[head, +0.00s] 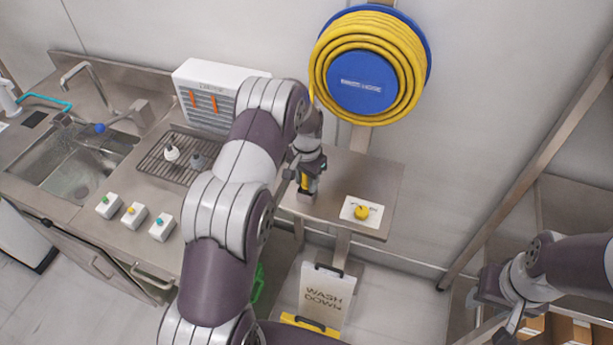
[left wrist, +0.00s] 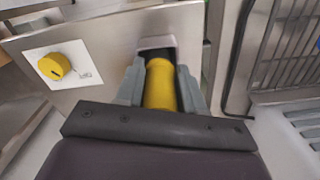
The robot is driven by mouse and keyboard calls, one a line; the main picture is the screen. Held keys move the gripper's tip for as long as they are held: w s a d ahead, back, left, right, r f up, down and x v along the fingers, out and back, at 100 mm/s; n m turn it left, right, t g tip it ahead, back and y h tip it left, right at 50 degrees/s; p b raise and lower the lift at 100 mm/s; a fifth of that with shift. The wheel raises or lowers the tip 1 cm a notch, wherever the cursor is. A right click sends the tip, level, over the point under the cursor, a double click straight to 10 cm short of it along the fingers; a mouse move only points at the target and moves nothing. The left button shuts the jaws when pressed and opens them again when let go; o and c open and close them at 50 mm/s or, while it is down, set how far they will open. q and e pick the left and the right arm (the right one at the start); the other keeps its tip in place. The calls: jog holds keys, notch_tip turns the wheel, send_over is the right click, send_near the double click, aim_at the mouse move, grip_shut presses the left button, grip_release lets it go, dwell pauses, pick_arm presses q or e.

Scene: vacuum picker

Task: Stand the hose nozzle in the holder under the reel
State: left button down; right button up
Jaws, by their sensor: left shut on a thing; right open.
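The hose nozzle, yellow with a dark end, is held between my left gripper's fingers (left wrist: 160,98). Its yellow body (left wrist: 160,84) shows clearly in the left wrist view. In the head view my left gripper (head: 308,180) is over the steel shelf below the reel, partly covering the nozzle. A grey holder (left wrist: 157,42) surrounds the nozzle's dark end in the left wrist view; how deep the end sits cannot be told. The blue reel (head: 362,84) with coiled yellow hose hangs on the wall above. My right gripper (head: 495,312) is open and empty at the lower right.
A white plate with a yellow knob (head: 362,212) is on the steel shelf (head: 375,178), right of the holder. A wire rack (head: 170,158), a white slatted box (head: 212,90) and a sink (head: 75,170) are left. A wash-down sign (head: 322,296) stands below.

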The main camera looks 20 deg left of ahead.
pick_arm(q)
jog(key=shift+s, duration=0.1)
jog(key=c, duration=0.7)
grip_release()
jog(key=shift+f, duration=0.1)
jog(key=shift+c, duration=0.2)
